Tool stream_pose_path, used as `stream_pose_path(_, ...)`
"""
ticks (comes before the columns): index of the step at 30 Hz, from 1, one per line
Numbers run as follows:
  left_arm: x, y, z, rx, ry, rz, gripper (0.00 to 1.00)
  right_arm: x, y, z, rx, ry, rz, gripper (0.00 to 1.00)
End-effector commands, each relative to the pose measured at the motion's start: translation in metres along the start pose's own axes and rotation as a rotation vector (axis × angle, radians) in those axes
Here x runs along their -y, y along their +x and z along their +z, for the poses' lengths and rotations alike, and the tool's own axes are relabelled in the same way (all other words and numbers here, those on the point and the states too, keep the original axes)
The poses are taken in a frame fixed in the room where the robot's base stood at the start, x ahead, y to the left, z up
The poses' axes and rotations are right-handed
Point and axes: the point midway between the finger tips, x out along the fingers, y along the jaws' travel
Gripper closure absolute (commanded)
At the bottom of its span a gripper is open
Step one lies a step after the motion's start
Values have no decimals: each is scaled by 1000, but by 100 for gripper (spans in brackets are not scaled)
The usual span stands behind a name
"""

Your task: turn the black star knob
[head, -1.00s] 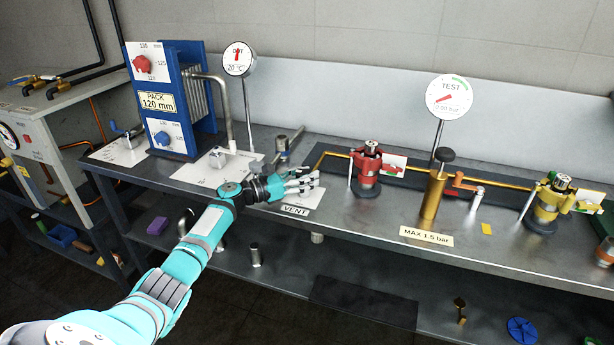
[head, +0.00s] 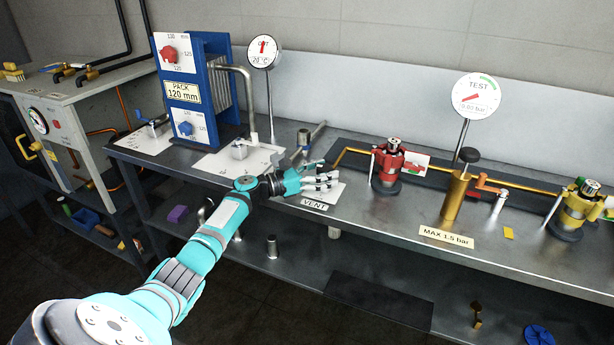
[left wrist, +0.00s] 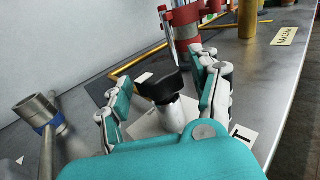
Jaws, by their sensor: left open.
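The black star knob (left wrist: 160,88) sits on a short pale metal stem (left wrist: 180,113) in the left wrist view, between the fingers of my left gripper (left wrist: 167,76). The fingers stand open on both sides of it, with a visible gap on at least the left side. In the head view my left gripper (head: 326,180) is over the white plate behind the VENT label (head: 314,204), and its hand hides the knob there. I cannot tell whether any finger touches the knob. My right gripper is not in view.
A red clamp valve (head: 387,168) and a brass pump cylinder (head: 455,197) stand to the right on the steel bench (head: 400,205). A steel pipe fitting (left wrist: 37,108) with a blue band is left of the hand. The blue pack frame (head: 187,105) stands further left.

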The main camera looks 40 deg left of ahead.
Motion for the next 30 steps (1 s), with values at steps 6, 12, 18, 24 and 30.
stream_pose_path(6, 0, -45, -2, -6, 3, 1, 36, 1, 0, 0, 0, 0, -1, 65)
stream_pose_path(12, 0, -85, -2, -6, 0, 1, 36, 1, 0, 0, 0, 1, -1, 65)
stream_pose_path(18, 0, -108, -1, -3, 1, 1, 36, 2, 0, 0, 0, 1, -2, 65)
stream_pose_path(24, 0, -112, -1, -3, 0, 0, 36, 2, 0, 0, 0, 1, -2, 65)
stream_pose_path(30, 0, -112, -1, -3, 0, 0, 36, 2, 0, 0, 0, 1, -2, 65)
